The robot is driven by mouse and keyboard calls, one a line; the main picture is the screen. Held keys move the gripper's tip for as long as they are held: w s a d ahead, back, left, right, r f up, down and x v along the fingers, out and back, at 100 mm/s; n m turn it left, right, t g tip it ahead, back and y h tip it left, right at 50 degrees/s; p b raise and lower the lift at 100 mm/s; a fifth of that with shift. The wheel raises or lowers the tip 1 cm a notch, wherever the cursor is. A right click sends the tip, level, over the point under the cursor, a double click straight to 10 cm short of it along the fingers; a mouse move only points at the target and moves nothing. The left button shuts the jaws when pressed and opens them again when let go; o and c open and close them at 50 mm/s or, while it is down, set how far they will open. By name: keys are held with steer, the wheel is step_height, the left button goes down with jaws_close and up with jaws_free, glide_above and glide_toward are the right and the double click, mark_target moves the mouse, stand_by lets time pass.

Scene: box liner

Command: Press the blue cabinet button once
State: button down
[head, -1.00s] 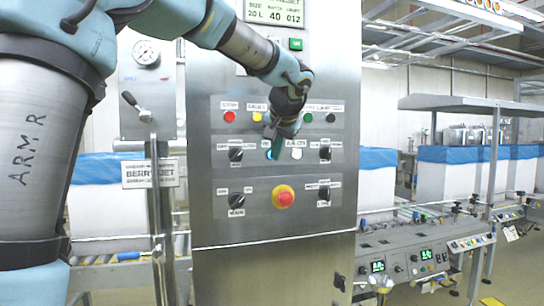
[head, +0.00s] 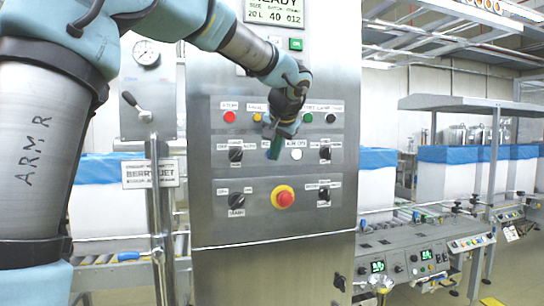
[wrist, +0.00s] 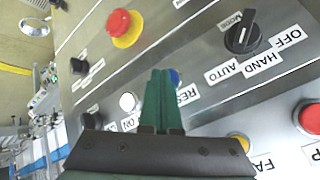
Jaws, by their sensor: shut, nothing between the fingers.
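The blue button (wrist: 174,76) shows in the wrist view, partly covered by my green fingers, with a label starting "RES" beside it. My gripper (wrist: 160,72) is shut and empty, its tips close to the button's left side in that view. In the head view my gripper (head: 274,158) hangs in front of the middle row of the steel cabinet (head: 225,275) and hides the blue button. Whether the tips touch the button or panel I cannot tell.
A white button (head: 296,154) sits just right of the fingers. Black selector knobs (head: 236,155) flank the row. A red emergency stop (head: 284,198) is below; red (head: 229,116), yellow and green buttons are above. A conveyor control desk (head: 410,260) stands right.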

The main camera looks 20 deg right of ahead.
steer(key=shift+s+a+b, duration=0.1)
steer(key=shift+s+b, duration=0.3)
steer(key=shift+s, duration=0.35)
steer(key=shift+s+a+b, duration=0.15)
steer(key=shift+s+b, duration=0.4)
steer(key=shift+s, duration=0.7)
steer(key=shift+s+a+b, duration=0.15)
steer(key=shift+s+b, duration=0.35)
steer(key=shift+s, duration=0.75)
steer(key=shift+f, duration=0.1)
steer(key=w+a+f, duration=0.1)
steer(key=a+f, duration=0.2)
steer(key=a+f+n+g+y, duration=0.1)
steer(key=a+f, duration=0.2)
steer(key=f, duration=0.1)
steer(key=w+a+f+g, duration=0.1)
steer(key=a+f, duration=0.2)
steer(key=a, duration=0.1)
steer(key=shift+w+f+y, duration=0.3)
steer(key=shift+w, duration=0.05)
steer(key=s+a+f+n+g, duration=0.2)
steer(key=s+a+f+n, duration=0.2)
steer(key=a+f, duration=0.6)
steer(key=s+a+f+n+g, duration=0.3)
steer(key=s+a+f, duration=0.4)
steer(key=a+f, duration=0.4)
steer(key=a, duration=0.5)
steer(key=shift+s+a+n+p, duration=0.3)
steer(key=shift+n, duration=0.1)
